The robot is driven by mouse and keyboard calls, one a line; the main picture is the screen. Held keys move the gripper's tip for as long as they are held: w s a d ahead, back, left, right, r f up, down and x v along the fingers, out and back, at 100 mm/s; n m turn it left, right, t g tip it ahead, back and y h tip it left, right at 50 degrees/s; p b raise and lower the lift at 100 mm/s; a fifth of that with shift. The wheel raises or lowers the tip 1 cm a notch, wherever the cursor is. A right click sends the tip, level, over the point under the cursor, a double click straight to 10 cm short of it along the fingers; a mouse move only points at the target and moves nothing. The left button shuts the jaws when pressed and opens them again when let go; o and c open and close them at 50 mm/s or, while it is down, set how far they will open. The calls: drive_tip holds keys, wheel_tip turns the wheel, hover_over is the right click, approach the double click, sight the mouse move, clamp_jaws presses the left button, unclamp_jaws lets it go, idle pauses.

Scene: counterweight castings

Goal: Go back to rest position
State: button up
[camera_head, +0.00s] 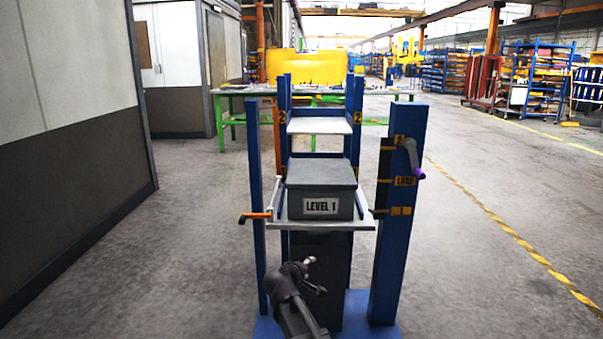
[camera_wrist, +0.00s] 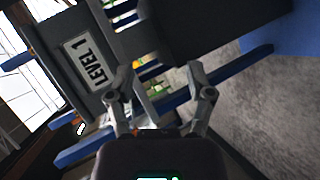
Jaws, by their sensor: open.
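My gripper (camera_head: 307,278) is in the lower middle of the head view, in front of and below the grey casting. In the wrist view my gripper (camera_wrist: 162,82) has its two fingers spread apart, with nothing between them. The grey block-shaped casting (camera_head: 320,186) with a "LEVEL 1" label sits on a light shelf (camera_head: 320,225) of the blue frame. Its labelled face also shows tilted at upper left in the wrist view (camera_wrist: 92,66). The gripper appears apart from the casting.
The blue frame has a right post (camera_head: 398,230) with a purple-tipped crank (camera_head: 412,160), and an orange handle (camera_head: 256,217) at left. An empty upper shelf (camera_head: 319,126) is behind. A green table (camera_head: 230,91) stands farther back. A dark-based wall (camera_head: 80,180) is left; open floor lies right.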

drive_tip(key=s+d+f+m+g+y, duration=0.1)
drive_tip(key=s+d+f+m+g, duration=0.6)
drive_tip(key=s+d, duration=0.55)
drive_tip(key=s+d+f+m+g+y, duration=0.2)
drive_tip(key=s+y, duration=0.1)
drive_tip(key=s, duration=0.4)
drive_tip(key=s+d+f+m+g+y, duration=0.1)
drive_tip(key=s+f+g+y, duration=0.15)
drive_tip(key=s, duration=0.35)
wheel_tip(320, 180, up, 37)
drive_tip(key=p, duration=3.6)
drive_tip(key=shift+f, duration=0.2)
